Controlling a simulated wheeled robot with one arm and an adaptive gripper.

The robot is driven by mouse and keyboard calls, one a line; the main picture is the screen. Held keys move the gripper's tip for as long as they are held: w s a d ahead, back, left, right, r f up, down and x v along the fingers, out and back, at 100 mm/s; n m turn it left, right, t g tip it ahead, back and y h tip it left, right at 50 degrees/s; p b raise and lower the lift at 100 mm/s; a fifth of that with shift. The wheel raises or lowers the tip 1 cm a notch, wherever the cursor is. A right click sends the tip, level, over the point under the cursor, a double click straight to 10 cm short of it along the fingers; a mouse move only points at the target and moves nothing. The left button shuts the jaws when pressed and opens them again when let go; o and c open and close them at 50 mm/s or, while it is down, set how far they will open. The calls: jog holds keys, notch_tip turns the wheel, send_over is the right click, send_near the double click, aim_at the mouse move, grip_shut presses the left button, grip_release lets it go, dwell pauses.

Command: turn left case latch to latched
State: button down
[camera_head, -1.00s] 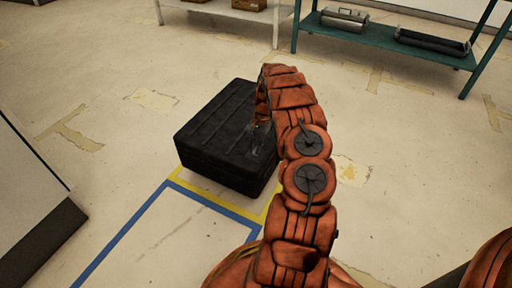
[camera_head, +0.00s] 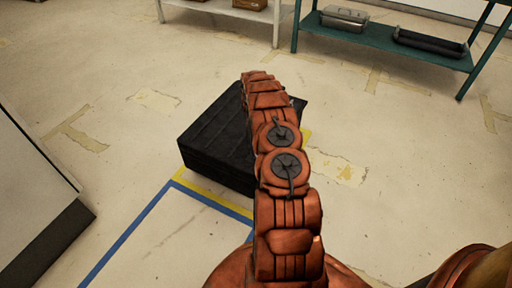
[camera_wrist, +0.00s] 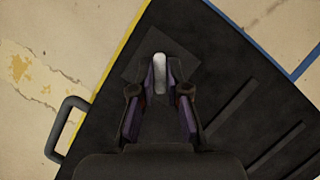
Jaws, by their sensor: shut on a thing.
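The black case (camera_head: 215,140) lies flat on the floor in the head view, its right part hidden behind my arm. In the wrist view the case's dark ribbed top (camera_wrist: 250,110) fills much of the picture. A small pale metal latch piece (camera_wrist: 160,66) stands on a square dark plate near the case's edge. My gripper (camera_wrist: 160,84) is over this plate, its two fingers closed in on either side of the latch piece. The gripper is hidden behind my arm in the head view. I cannot tell the latch's state.
A grey loop handle (camera_wrist: 62,128) sticks out from the case's side. Yellow and blue tape (camera_head: 150,222) marks the floor by the case. A white panel-like object (camera_head: 30,165) stands at left. Shelves with trays (camera_head: 385,38) stand at the back. The floor between is clear.

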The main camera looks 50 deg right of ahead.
jog(key=n+h+p, duration=0.1)
jog(key=n, duration=0.2)
jog(key=n+g+h+p, duration=0.1)
jog(key=n+p, duration=0.1)
jog(key=n, duration=0.1)
jog(key=shift+a+r+p, duration=0.15)
jog(key=shift+a+p, duration=0.05)
jog(key=shift+p, duration=0.1)
jog(key=shift+n+h+p, duration=0.9)
jog(key=shift+n+h, duration=0.1)
jog(key=shift+n, duration=1.5)
jog(key=c, duration=1.2)
grip_release()
jog(key=shift+o, duration=0.2)
jog(key=shift+w, duration=0.1)
jog(key=v, duration=1.1)
jog(key=shift+r, duration=0.3)
jog(key=shift+a, duration=0.15)
